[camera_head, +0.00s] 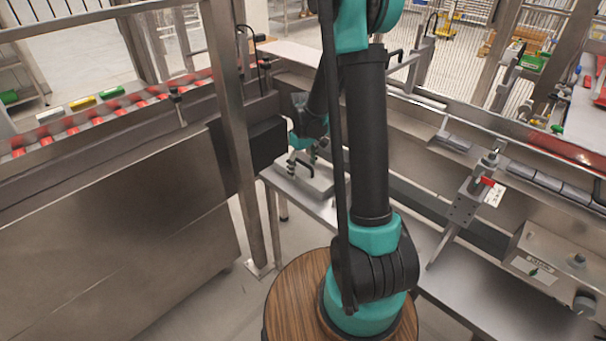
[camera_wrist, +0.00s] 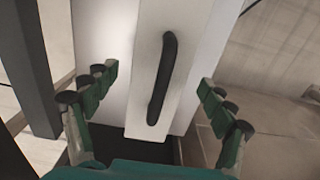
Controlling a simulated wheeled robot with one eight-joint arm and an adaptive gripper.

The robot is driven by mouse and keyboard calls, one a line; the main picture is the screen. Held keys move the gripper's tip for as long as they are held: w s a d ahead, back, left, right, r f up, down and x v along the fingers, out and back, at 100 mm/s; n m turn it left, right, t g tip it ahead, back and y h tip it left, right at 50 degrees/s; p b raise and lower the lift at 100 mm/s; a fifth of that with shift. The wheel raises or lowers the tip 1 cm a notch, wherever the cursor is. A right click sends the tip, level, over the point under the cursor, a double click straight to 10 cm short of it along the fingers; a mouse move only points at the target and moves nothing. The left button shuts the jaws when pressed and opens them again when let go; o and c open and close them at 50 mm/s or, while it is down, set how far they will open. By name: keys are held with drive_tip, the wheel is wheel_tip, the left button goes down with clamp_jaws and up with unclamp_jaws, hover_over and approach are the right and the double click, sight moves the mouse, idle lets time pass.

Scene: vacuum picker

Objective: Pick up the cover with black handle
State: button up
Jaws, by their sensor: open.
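The cover (camera_wrist: 184,50) is a pale, flat-topped piece with a long black handle (camera_wrist: 162,80) on it, in the middle of the wrist view. In the head view the cover (camera_head: 318,183) lies on a metal side table, partly hidden by my arm. My gripper (camera_wrist: 160,105) is open, with its green and black fingers on either side of the handle and apart from it. In the head view my gripper (camera_head: 302,163) is above the cover. Nothing is between the fingers but the view of the handle. The exact height of the fingers over the handle cannot be told.
A metal post (camera_head: 232,130) stands just left of the side table (camera_head: 327,213). A conveyor with red rollers (camera_head: 100,118) runs at the left. At the right are a metal machine frame and a clamp with a red lever (camera_head: 487,181). A grey post (camera_wrist: 36,70) is near in the wrist view.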

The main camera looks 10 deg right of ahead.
sight(303, 171)
drive_tip(key=shift+f, duration=1.6)
drive_tip(key=shift+c, duration=0.6)
drive_tip(key=c, duration=1.4)
